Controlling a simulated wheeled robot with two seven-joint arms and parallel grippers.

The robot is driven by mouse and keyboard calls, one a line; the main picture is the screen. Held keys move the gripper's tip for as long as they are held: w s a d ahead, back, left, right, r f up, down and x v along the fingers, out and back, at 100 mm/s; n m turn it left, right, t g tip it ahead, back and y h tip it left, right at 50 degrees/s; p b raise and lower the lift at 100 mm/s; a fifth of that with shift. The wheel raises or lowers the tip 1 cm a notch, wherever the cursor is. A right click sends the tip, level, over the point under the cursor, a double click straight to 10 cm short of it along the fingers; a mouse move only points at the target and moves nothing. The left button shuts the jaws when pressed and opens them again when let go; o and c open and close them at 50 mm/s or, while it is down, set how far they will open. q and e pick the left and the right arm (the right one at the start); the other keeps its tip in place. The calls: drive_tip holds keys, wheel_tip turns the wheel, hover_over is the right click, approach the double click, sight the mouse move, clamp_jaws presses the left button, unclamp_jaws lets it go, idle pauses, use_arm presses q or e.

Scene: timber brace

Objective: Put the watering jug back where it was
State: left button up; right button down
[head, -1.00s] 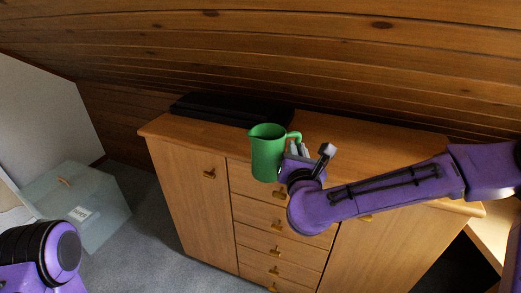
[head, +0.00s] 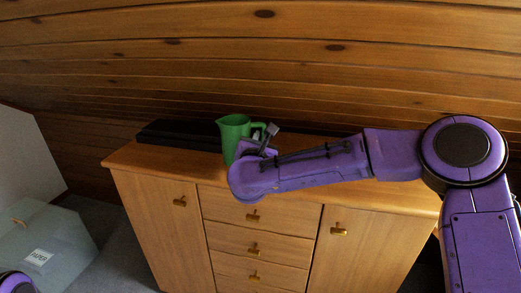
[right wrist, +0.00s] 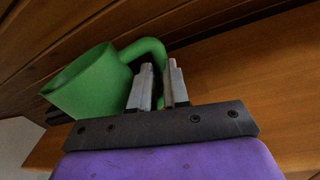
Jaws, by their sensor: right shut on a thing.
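The green watering jug (head: 232,130) is upright at the wooden cabinet (head: 330,185), over the left half of its top. My right gripper (head: 262,143) is shut on the jug's handle, at the jug's right side. In the right wrist view the jug (right wrist: 90,85) is left of the fingers, and the handle runs between the two fingertips (right wrist: 159,82). My purple forearm hides the jug's lower part, so I cannot tell whether its base touches the cabinet top. My left gripper is not in view.
A flat black object (head: 180,136) lies along the back of the cabinet top, behind the jug. The wood-plank wall (head: 330,80) rises behind it. A grey labelled box (head: 50,245) stands on the floor at left.

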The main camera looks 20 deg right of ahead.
drive_tip(key=f, duration=0.1)
drive_tip(key=w+f+p, duration=0.1)
drive_tip(key=f, duration=0.1)
drive_tip(key=shift+d+f, duration=0.1)
drive_tip(key=shift+f, duration=0.45)
drive_tip(key=shift+s, duration=0.1)
drive_tip(key=shift+f+b, duration=0.15)
drive_tip(key=shift+b, duration=0.2)
drive_tip(key=c, duration=1.1)
unclamp_jaws()
